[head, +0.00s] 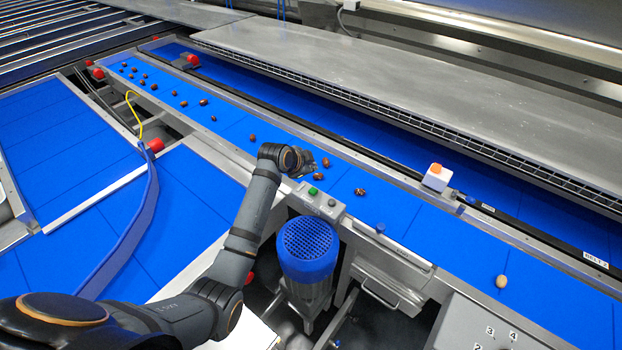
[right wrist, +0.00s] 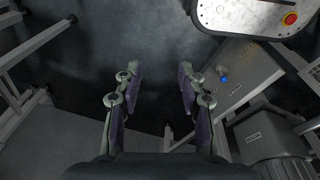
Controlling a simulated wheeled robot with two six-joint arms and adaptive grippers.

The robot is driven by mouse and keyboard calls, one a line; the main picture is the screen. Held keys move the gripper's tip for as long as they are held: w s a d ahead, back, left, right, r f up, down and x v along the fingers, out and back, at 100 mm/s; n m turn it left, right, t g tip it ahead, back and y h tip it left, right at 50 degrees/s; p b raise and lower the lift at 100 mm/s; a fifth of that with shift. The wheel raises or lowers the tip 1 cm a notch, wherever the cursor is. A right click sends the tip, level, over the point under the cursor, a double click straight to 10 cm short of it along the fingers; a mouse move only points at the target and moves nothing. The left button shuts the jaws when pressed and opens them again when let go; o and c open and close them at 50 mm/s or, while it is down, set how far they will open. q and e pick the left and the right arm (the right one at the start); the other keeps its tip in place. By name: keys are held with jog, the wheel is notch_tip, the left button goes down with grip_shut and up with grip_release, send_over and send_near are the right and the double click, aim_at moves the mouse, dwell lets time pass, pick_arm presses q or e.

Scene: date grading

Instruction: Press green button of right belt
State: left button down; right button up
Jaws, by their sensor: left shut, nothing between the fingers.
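A grey control box (head: 325,206) sits at the near edge of the long blue belt (head: 420,218) in the head view. My left gripper (head: 305,167) is shut and empty, above the belt edge just behind and slightly left of the green button. It looks apart from the button, though its height is hard to judge. My right gripper (right wrist: 160,72) is open and empty in the right wrist view, over dark floor away from the box.
Several brown dates (head: 360,192) lie on the belt, and a paler one (head: 501,281) lies farther right. A blue-capped motor (head: 307,245) stands below the control box. A white box with an orange button (head: 436,178) stands across the belt. A red stop button (right wrist: 290,19) shows in the right wrist view.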

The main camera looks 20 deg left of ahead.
pick_arm(q)
jog(key=r, duration=0.2)
pick_arm(e)
jog(key=s, duration=0.6)
pick_arm(q)
jog(key=b, duration=0.8)
send_over(312, 192)
notch_tip(312, 192, down, 8)
jog(key=shift+r, duration=0.15)
jog(key=shift+f, duration=0.85)
pick_arm(e)
notch_tip(312, 192, down, 8)
jog(key=w, duration=0.2)
jog(key=shift+w+d, duration=0.2)
jog(key=shift+d, duration=0.05)
jog(key=shift+w, duration=0.15)
jog(key=shift+d, duration=0.15)
